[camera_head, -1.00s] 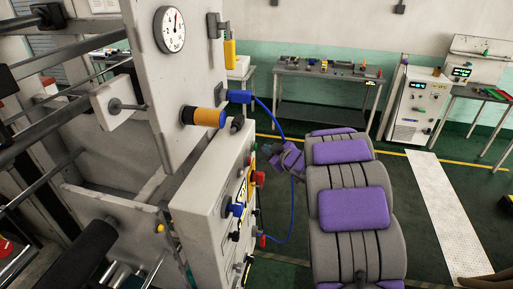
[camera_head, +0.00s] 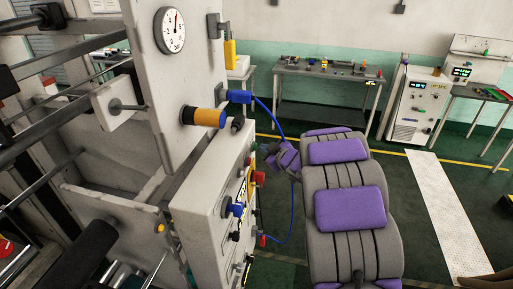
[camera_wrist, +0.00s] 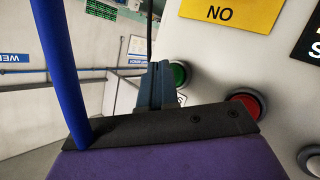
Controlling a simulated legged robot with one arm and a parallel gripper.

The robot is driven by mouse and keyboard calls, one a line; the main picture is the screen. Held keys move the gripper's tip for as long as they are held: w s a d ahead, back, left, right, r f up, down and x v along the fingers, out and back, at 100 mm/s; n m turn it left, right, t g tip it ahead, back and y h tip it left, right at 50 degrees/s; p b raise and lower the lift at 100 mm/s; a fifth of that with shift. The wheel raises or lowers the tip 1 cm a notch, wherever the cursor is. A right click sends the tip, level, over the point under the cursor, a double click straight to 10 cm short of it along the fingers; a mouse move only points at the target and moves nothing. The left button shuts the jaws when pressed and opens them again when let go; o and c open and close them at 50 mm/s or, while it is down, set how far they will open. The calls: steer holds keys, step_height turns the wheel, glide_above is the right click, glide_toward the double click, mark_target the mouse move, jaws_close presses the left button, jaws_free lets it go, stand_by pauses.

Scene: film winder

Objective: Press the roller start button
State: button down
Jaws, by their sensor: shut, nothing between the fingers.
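The panel (camera_head: 205,190) of the film winder carries several buttons. A green round button (camera_wrist: 179,74) and a red round button (camera_wrist: 243,106) show in the wrist view; I cannot read a label naming either as roller start. The red button also shows in the head view (camera_head: 259,179). My gripper (camera_wrist: 160,72) is shut and empty, its fingertips beside the green button and overlapping its left edge in the picture. I cannot tell whether they touch it.
A blue cable (camera_head: 291,205) hangs beside my arm and crosses the left of the wrist view (camera_wrist: 62,70). An orange-and-black knob (camera_head: 208,117) juts out above the panel. A table (camera_head: 325,75) stands at the back.

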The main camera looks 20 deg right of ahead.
steer(key=shift+w+a, duration=0.2)
steer(key=shift+a, duration=0.1)
stand_by(0.4)
steer(key=shift+s+d, duration=0.1)
steer(key=shift+d, duration=0.05)
stand_by(0.3)
steer(key=shift+s+d+p, duration=0.4)
steer(key=shift+d+p, duration=0.05)
steer(key=shift+d, duration=0.15)
steer(key=s+d, duration=0.1)
steer(key=s+d+p, duration=0.1)
steer(key=d+p, duration=0.1)
steer(key=d, duration=0.1)
steer(key=shift+s+d, duration=0.1)
steer(key=shift+s, duration=0.3)
stand_by(0.6)
